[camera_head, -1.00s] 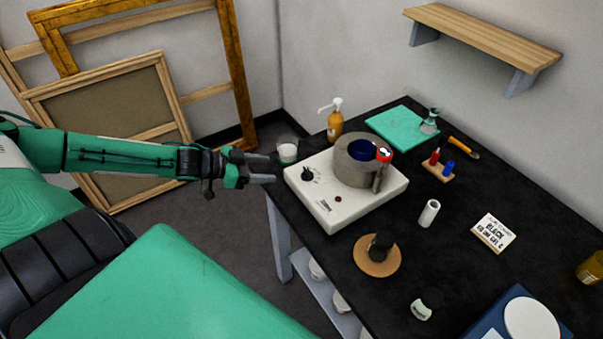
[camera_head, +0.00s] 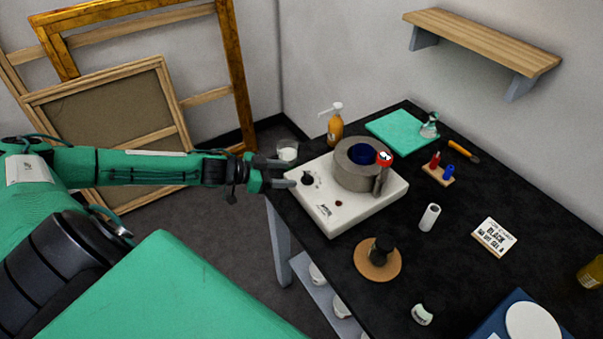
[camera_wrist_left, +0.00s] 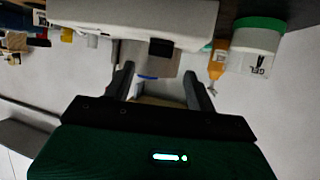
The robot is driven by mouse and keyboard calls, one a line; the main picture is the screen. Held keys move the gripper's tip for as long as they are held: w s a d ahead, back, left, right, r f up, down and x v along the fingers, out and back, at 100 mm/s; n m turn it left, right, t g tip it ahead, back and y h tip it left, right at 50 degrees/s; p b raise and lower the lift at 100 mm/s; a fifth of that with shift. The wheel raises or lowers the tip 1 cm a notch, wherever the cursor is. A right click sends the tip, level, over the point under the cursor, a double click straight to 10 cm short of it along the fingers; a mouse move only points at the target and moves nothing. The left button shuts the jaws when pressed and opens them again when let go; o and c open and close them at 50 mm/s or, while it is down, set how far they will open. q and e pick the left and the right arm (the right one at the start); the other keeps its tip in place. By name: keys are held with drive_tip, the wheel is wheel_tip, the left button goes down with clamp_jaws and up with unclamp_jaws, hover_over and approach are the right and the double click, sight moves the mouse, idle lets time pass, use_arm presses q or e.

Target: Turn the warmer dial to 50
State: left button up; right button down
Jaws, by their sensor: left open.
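The white warmer (camera_head: 325,212) stands on the black table's near left part. It carries a grey round pot heater (camera_head: 362,164) with a dark blue inside. Its small black dial (camera_head: 307,178) is on the top face near the left corner; in the left wrist view the dial (camera_wrist_left: 161,48) shows as a dark block. My left gripper (camera_head: 290,173) is open and empty, just left of the dial. In the left wrist view the fingertips (camera_wrist_left: 158,75) lie either side of the dial's line, apart from it. The dial's scale marks are too small to read. My right gripper is not in view.
A jar (camera_head: 287,152) stands close behind my left fingers, with an orange pump bottle (camera_head: 335,126) beyond. The jar's green lid (camera_wrist_left: 260,23) shows in the left wrist view. A black object on a round cork mat (camera_head: 377,265) and a white cylinder (camera_head: 429,217) stand nearer the front and right.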

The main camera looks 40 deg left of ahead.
sight(306, 175)
use_arm(q)
drive_tip(key=p+x, duration=0.1)
drive_tip(key=x, duration=0.3)
drive_tip(key=shift+w+d+p, duration=0.15)
drive_tip(key=shift+w+p, duration=0.1)
drive_tip(key=shift+p, duration=0.05)
drive_tip(key=shift+w+d+f, duration=0.35)
drive_tip(key=shift+w+d, duration=0.05)
drive_tip(key=shift+w, duration=0.1)
drive_tip(key=c, duration=1)
